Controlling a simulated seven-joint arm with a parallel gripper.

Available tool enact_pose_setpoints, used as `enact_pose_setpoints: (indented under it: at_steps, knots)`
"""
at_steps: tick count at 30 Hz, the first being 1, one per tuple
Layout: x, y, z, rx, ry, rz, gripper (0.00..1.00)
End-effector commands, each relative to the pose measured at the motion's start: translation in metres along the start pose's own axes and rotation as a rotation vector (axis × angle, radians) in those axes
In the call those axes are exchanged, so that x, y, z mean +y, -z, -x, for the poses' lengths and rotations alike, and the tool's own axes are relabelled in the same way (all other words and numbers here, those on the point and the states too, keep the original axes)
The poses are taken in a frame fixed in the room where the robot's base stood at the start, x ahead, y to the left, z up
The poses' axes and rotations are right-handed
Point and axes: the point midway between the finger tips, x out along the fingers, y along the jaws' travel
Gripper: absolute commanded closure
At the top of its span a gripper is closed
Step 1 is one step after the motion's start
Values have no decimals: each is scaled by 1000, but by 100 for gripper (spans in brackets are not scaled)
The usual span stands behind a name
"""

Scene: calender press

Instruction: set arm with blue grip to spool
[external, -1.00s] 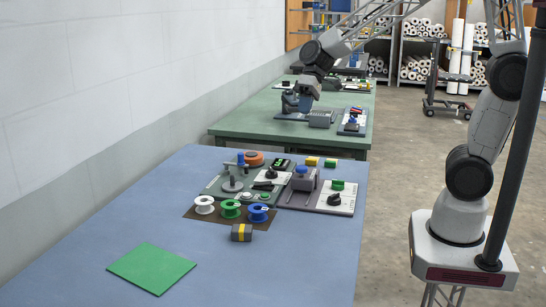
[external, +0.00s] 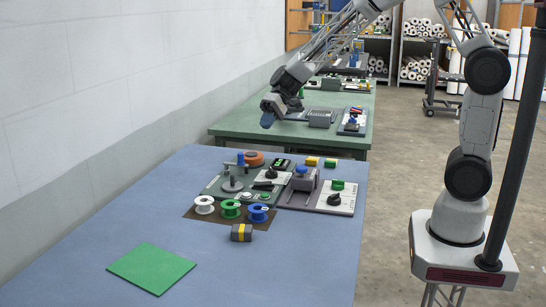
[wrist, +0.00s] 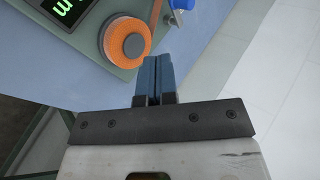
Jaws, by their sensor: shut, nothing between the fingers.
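A small arm with a blue grip (external: 240,158) stands at the back left of the grey-green panel (external: 209,190), beside an orange disc (external: 254,158). The blue grip (wrist: 181,4) is cut off at the top of the wrist view, right of the orange disc (wrist: 125,42). Spools stand in front of the panel: white (external: 204,204), green (external: 230,208) and blue (external: 258,212). My gripper (external: 267,119) is shut and empty, above and beyond the blue table's far edge. Its blue fingers (wrist: 153,80) show closed together in the wrist view. Any position labels are unreadable.
A green-lit display (wrist: 62,8) is beside the orange disc. A grey box with a blue top (external: 303,178) and a black knob (external: 334,199) stand to the right. A black-and-yellow block (external: 241,232) and green mat (external: 151,268) lie nearer. The table's front is mostly clear.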

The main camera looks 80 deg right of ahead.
Motion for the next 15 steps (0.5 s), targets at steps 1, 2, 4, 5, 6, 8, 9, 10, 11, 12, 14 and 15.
enact_pose_setpoints:
  at_steps: [1,2,4,5,6,8,9,10,11,12,14,15]
  knots:
    - [0,0,0,0,0,0,100]
    - [0,0,0,0,0,0,100]
    - [0,0,0,0,0,0,100]
    - [0,0,0,0,0,0,100]
    - [0,0,0,0,0,0,100]
    - [0,0,0,0,0,0,100]
    - [0,0,0,0,0,0,100]
    - [0,0,-1,0,0,0,100]
    - [0,0,-1,0,0,0,100]
    - [0,0,-2,0,0,0,100]
    - [0,0,-4,-1,0,0,100]
    - [0,0,-6,-1,0,0,100]
